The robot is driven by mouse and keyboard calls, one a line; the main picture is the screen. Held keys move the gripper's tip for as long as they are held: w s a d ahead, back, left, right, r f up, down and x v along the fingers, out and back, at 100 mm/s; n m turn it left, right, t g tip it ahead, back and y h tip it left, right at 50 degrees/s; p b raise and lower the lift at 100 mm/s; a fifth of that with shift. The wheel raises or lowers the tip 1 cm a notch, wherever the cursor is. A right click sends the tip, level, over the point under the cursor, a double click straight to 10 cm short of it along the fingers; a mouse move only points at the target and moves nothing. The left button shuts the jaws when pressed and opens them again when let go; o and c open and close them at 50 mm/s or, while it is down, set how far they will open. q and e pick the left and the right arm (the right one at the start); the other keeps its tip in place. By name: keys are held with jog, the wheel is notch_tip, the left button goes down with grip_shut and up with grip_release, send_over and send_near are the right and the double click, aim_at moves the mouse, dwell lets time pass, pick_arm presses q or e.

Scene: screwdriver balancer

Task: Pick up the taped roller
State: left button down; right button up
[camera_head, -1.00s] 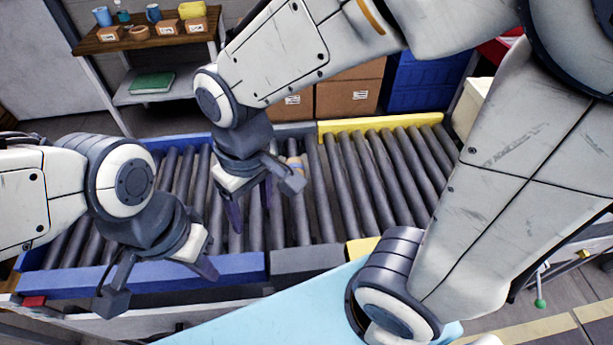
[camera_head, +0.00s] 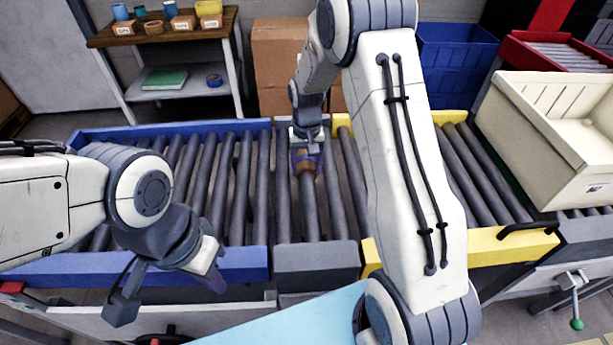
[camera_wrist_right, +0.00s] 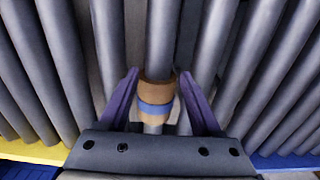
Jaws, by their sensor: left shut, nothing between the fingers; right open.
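The taped roller (camera_head: 308,212) is a grey roller in the middle section of the conveyor, with a tan wrap near its far part. In the right wrist view the taped roller (camera_wrist_right: 157,92) shows a tan band with a blue stripe. My right gripper (camera_head: 306,163) is open over the wrap. In the right wrist view the purple fingers of my right gripper (camera_wrist_right: 159,90) stand one on each side of the band, with gaps visible. My left gripper (camera_head: 214,281) is shut and empty, at the conveyor's near blue rail, well left of the taped roller.
Other grey rollers (camera_head: 232,185) lie close on both sides. A cream bin (camera_head: 530,140) stands on the right end of the conveyor. Cardboard boxes (camera_head: 275,55) and blue crates (camera_head: 455,60) are behind. A shelf (camera_head: 165,35) stands back left.

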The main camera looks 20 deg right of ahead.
aim_at(307, 175)
notch_tip(307, 175, down, 5)
jog(key=shift+d+f, duration=0.1)
jog(key=shift+f, duration=0.05)
grip_shut()
